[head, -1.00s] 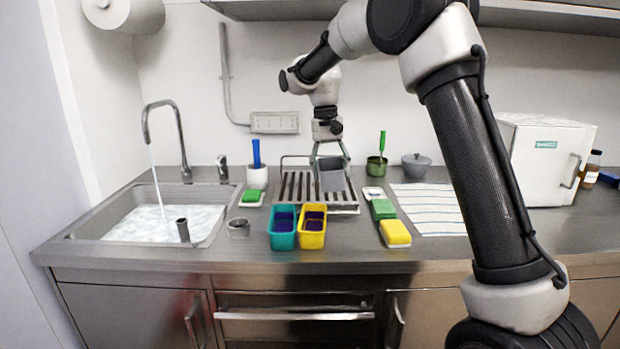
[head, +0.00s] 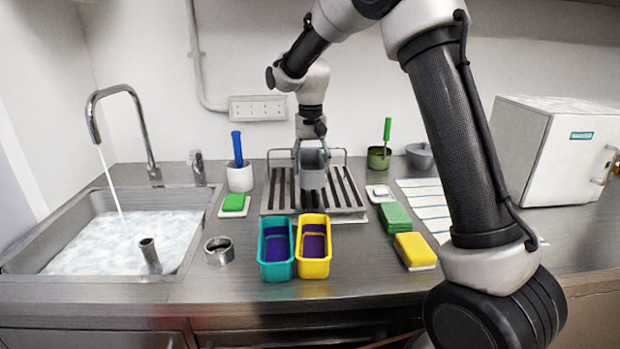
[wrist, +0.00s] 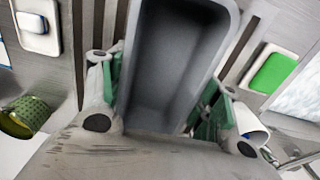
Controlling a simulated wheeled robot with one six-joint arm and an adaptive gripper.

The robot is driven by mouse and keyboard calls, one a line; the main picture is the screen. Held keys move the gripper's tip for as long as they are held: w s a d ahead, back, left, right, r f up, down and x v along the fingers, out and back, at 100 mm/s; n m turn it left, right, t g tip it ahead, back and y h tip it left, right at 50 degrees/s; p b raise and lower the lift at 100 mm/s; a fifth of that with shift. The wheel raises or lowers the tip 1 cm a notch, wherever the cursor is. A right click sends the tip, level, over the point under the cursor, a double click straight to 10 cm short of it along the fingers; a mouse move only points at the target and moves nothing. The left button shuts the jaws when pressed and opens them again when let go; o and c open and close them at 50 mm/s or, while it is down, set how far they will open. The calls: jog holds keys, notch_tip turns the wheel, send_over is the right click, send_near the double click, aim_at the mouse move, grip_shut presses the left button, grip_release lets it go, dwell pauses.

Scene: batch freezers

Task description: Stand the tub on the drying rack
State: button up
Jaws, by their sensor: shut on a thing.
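A grey tub (head: 313,172) is held in my gripper (head: 312,150), above the drying rack (head: 350,210). In the wrist view the tub (wrist: 180,60) fills the middle, its open top facing the camera, with my gripper's green-padded fingers (wrist: 160,100) on both sides of it. The rack is a slatted metal tray with a wire rail at the back. The tub looks upright and over the rack's middle. I cannot tell whether its base touches the slats.
Teal (head: 275,270) and yellow (head: 314,268) tubs with purple insides stand in front of the rack. Sponges (head: 415,250) lie to the right and a green one (head: 234,202) to the left. A sink with running water (head: 120,240) is at left, a white freezer box (head: 550,155) at right.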

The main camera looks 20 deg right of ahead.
jog(key=shift+f, duration=2.1)
jog(key=shift+f, duration=0.1)
jog(key=o, duration=1.1)
notch_tip(320, 180, up, 12)
jog(key=s+d+r+t, duration=0.1)
jog(key=s+d+r, duration=0.5)
jog(key=s, duration=0.4)
jog(key=s+d+f+t, duration=0.1)
jog(key=s+d, duration=0.2)
jog(key=s, duration=0.5)
jog(key=s+d+f+n+t, duration=0.1)
jog(key=s+d, duration=0.2)
jog(key=s, duration=0.6)
jog(key=s+d+f+n+t, duration=0.1)
jog(key=s+d+f, duration=0.1)
jog(key=s, duration=0.6)
jog(key=shift+s+d, duration=0.15)
jog(key=shift+d, duration=0.3)
